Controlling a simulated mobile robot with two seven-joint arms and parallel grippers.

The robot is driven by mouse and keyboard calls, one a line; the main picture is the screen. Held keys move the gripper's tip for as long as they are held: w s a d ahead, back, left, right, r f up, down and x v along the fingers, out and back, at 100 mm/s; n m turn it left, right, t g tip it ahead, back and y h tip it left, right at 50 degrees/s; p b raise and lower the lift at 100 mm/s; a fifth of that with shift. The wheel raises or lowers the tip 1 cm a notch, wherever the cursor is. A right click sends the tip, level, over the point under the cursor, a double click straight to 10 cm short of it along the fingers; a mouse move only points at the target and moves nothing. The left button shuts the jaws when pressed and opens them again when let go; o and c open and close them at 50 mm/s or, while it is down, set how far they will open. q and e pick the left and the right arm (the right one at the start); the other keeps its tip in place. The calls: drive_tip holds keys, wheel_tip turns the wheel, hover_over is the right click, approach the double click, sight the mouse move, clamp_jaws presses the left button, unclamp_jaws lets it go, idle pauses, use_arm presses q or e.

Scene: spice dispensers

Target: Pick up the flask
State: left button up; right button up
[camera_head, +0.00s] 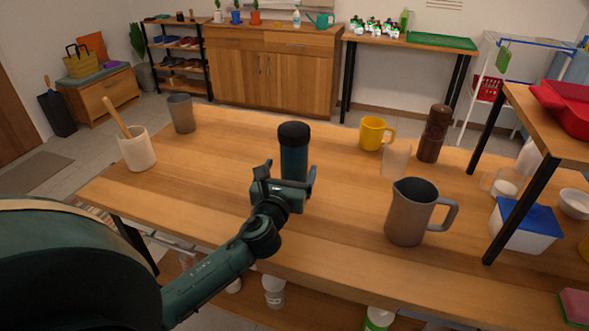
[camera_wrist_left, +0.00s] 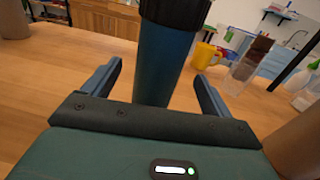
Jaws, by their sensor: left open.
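The flask (camera_head: 294,156) is a dark blue cylinder with a black lid, standing upright on the wooden table (camera_head: 225,155). My left gripper (camera_head: 287,178) is at the flask's near side, at about the lower half of its body. In the left wrist view the flask (camera_wrist_left: 163,65) rises between the two open fingers of the left gripper (camera_wrist_left: 158,85), with a visible gap on each side. The flask's base is hidden behind the gripper. My right gripper is not in view.
A grey metal pitcher (camera_head: 408,212) stands to the right. Behind it are a clear glass (camera_head: 396,161), a yellow mug (camera_head: 374,133) and a brown pepper mill (camera_head: 433,134). A white crock (camera_head: 137,150) and a grey cup (camera_head: 181,113) stand at left. The table around the flask is clear.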

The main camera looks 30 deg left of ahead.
use_arm(q)
drive_tip(key=x, duration=0.7)
drive_tip(key=shift+s, duration=0.1)
drive_tip(key=c, duration=1.2)
drive_tip(key=shift+r, duration=0.1)
drive_tip(key=shift+c, duration=0.2)
drive_tip(key=shift+r, duration=0.1)
